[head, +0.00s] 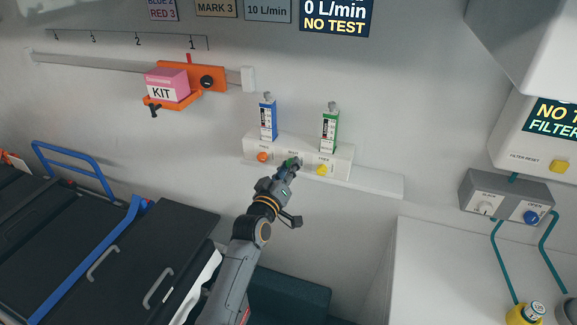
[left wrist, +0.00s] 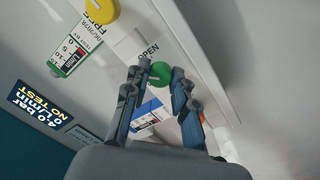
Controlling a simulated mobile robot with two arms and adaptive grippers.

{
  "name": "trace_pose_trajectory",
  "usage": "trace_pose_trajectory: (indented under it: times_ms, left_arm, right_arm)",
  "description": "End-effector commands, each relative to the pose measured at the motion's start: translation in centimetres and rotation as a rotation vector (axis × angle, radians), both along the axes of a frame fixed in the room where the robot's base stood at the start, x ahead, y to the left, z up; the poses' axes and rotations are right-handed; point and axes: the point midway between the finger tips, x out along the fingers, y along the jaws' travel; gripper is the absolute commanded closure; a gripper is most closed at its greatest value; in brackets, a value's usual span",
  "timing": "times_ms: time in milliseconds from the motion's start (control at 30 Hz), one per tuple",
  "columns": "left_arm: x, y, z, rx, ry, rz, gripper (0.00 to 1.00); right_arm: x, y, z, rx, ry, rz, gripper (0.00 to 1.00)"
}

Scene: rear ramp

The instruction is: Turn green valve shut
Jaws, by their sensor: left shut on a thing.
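The green valve (head: 292,161) is a small round knob on the front of a white wall block (head: 250,148), between an orange knob (head: 263,157) and a yellow knob (head: 322,170). My left gripper (head: 289,168) reaches up to it and covers part of it. In the left wrist view the green valve (left wrist: 159,74) sits between the fingertips of my left gripper (left wrist: 158,80), which is shut on it. The word OPEN is printed beside the knob in that view. My right gripper is not in view.
A blue flow tube (head: 268,118) and a green flow tube (head: 330,130) stand above the block. A pink KIT box (head: 167,86) sits on an orange holder at the left. A grey switch box (head: 507,197) is at the right. A black case (head: 120,260) lies lower left.

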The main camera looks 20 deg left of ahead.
Motion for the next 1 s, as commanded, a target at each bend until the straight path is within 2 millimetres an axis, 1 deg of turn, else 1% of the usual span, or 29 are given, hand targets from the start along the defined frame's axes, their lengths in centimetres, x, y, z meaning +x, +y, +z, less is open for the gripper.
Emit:
trace_pose_trajectory:
  times_ms: [300,600,800,1000]
  left_arm:
    - [0.0,-0.1,0.0,-0.304,0.011,0.0,1.0]
    - [0.0,-0.1,0.1,-0.56,0.019,0.0,1.0]
    - [0.0,-0.1,0.0,-0.681,0.022,0.0,1.0]
    - [0.0,-0.1,0.0,-0.755,0.025,0.0,1.0]
  right_arm:
    - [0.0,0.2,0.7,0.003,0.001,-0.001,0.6]
    - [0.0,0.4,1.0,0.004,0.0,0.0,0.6]
    - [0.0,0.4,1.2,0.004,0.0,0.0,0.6]
    - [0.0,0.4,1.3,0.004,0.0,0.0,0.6]
